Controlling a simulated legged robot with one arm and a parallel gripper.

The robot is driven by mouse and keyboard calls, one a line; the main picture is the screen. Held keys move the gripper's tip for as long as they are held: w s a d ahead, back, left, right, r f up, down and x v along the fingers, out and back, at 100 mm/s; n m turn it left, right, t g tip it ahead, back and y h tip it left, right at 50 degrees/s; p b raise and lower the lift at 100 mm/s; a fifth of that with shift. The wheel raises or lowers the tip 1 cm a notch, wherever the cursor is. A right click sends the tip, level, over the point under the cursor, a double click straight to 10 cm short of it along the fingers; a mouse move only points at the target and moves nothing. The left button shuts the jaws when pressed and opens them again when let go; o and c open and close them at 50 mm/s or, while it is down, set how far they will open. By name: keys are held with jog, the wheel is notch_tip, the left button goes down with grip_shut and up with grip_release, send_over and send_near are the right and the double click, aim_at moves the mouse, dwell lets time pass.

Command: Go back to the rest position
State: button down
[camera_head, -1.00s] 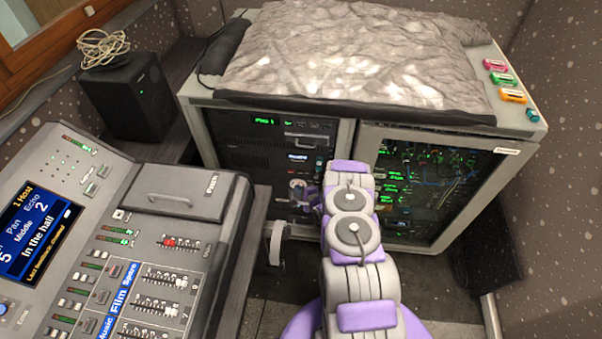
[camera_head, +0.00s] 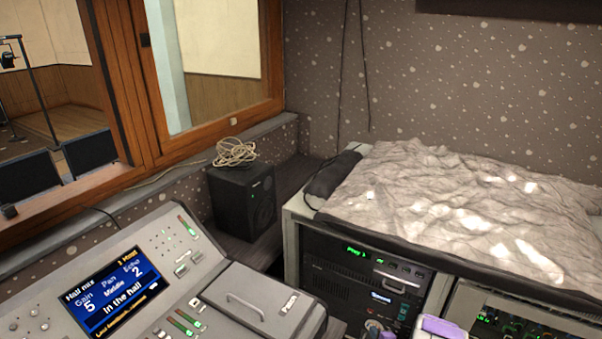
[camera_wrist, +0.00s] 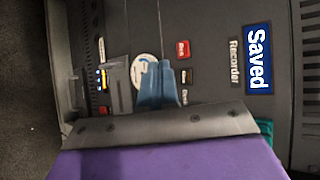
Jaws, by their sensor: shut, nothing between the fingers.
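In the wrist view, my gripper (camera_wrist: 158,68) shows as two blue fingers held together, with nothing between them. It is in front of a dark panel marked "Recorder" (camera_wrist: 233,62), and I cannot tell whether it touches the panel. The panel has a blue "Saved" display (camera_wrist: 257,58), a red button (camera_wrist: 182,48), a dark button (camera_wrist: 184,76) and a pale round disc (camera_wrist: 143,72) partly behind the fingers. In the head view, only a purple and grey part of my arm (camera_head: 443,327) shows at the bottom edge; the fingertips cannot be made out there.
A mixing console (camera_head: 190,262) with a lit screen (camera_head: 113,290) stands at the lower left. A black speaker (camera_head: 241,203) with a coiled cable (camera_head: 235,152) is behind it. The rack (camera_head: 290,245) at right carries a crumpled grey cover (camera_head: 450,195). A wooden-framed window (camera_head: 150,90) is at upper left.

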jog(key=a+r+n+g+h, duration=0.1)
jog(key=a+r+n+g, duration=0.2)
jog(key=r, duration=0.9)
jog(key=a+r+n+g+h, duration=0.15)
jog(key=r+n, duration=0.25)
jog(key=r, duration=0.7)
jog(key=s+a+r+n+g, duration=0.3)
jog(key=s+r, duration=0.3)
jog(key=r, duration=0.3)
jog(key=s+a+r+n+g, duration=0.2)
jog(key=s+r, duration=0.3)
jog(key=s, duration=0.9)
jog(key=s+a+r+n+g, duration=0.2)
jog(key=s+a+r+n, duration=0.2)
jog(key=s, duration=1)
jog(key=s+a+r+n+g+y, duration=0.1)
jog(key=s+a+r+n+g, duration=0.2)
jog(key=s+r, duration=0.5)
jog(key=s+a+n, duration=0.1)
jog(key=s+a, duration=0.1)
jog(key=s, duration=0.4)
jog(key=shift+s, duration=0.15)
jog(key=shift+a, duration=0.1)
